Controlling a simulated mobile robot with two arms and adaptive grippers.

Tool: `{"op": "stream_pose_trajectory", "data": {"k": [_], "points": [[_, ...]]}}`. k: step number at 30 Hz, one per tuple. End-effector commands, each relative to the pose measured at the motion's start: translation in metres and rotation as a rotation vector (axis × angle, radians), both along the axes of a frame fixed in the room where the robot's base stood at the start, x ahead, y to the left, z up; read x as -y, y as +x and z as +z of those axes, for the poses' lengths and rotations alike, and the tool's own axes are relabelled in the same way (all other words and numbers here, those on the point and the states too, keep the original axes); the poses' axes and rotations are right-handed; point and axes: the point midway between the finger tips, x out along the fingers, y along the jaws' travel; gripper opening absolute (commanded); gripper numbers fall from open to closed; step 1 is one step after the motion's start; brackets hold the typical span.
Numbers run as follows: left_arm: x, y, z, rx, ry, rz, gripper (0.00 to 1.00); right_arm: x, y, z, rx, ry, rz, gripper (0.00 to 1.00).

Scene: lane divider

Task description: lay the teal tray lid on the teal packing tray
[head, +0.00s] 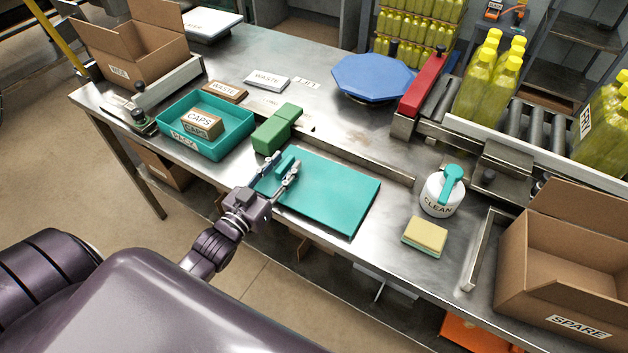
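The teal tray lid (335,195) lies flat on the steel bench in the middle, with a small raised teal handle (285,164) near its left end. My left gripper (287,160) is at that handle, one finger on each side of it. The fingers look spread wider than the handle, so the gripper appears open. My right gripper is not in view.
A green block (277,130) stands between tray and lid, close to both. A low metal divider (355,155) runs behind the lid. A CLEAN bottle (441,197) and a sponge (424,237) stand right of the lid. A SPARE carton (560,270) is at far right.

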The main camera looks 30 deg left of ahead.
Motion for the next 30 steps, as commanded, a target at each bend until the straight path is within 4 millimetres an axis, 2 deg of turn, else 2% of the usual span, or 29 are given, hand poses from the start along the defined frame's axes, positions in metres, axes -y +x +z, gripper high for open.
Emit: {"op": "stream_pose_trajectory", "data": {"k": [3, 10, 20, 30], "points": [[0.0002, 0.0071, 0.0004, 0.000, 0.000, 0.000, 0.33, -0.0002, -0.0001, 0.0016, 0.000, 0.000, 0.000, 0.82], [0.0003, 0.0077, -0.0003, 0.000, 0.000, 0.000, 0.33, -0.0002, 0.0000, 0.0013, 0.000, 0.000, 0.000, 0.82], [0.0004, 0.0075, -0.0003, 0.000, 0.000, 0.000, 0.00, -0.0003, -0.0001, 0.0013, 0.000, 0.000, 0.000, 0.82], [0.0004, 0.0076, 0.0007, 0.001, 0.000, 0.000, 0.00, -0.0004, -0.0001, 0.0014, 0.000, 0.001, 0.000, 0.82]]}}
